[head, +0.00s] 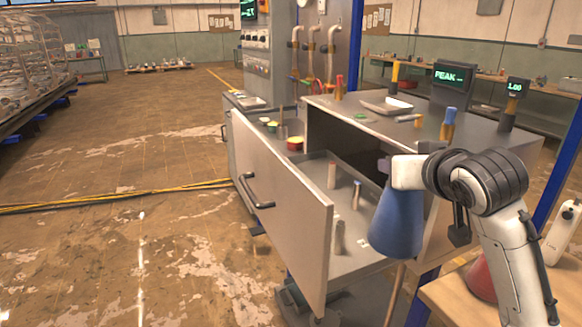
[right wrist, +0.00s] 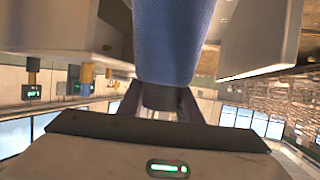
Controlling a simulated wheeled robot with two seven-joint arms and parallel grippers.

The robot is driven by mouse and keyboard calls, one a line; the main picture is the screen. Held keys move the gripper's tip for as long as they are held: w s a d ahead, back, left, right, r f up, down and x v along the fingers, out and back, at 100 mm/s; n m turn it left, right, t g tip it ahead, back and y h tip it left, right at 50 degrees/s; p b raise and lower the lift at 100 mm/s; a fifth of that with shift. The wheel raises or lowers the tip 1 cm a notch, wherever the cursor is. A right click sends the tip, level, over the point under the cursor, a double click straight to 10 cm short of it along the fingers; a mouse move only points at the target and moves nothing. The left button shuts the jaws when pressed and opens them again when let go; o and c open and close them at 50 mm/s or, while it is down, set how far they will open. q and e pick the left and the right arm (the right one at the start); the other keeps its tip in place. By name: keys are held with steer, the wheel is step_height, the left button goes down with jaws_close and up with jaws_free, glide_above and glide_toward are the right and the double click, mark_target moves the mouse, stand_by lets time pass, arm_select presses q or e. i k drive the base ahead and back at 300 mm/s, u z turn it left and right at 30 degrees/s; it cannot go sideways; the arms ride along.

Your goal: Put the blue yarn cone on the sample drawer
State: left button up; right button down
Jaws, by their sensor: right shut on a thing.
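The blue yarn cone (head: 397,222) hangs upright, wide end down, from my right gripper (head: 386,166) in the head view. The gripper is shut on its narrow top. In the right wrist view the blue cone (right wrist: 172,40) runs between the fingers. The sample drawer (head: 283,200) is pulled out of the grey cabinet, with a pale front panel and a dark handle. Several small cylinders stand inside it. The cone is in front of the drawer's right side in the picture; I cannot tell whether it is over the drawer floor. My left gripper does not show.
The cabinet top (head: 420,125) holds a shallow tray (head: 387,106), several small cylinders and a green display (head: 453,77). A red cone (head: 482,278) stands on a wooden table (head: 450,300) at lower right, partly behind my right arm. The floor at left is open.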

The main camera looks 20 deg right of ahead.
mark_target(308, 170)
steer(key=i, duration=1.65)
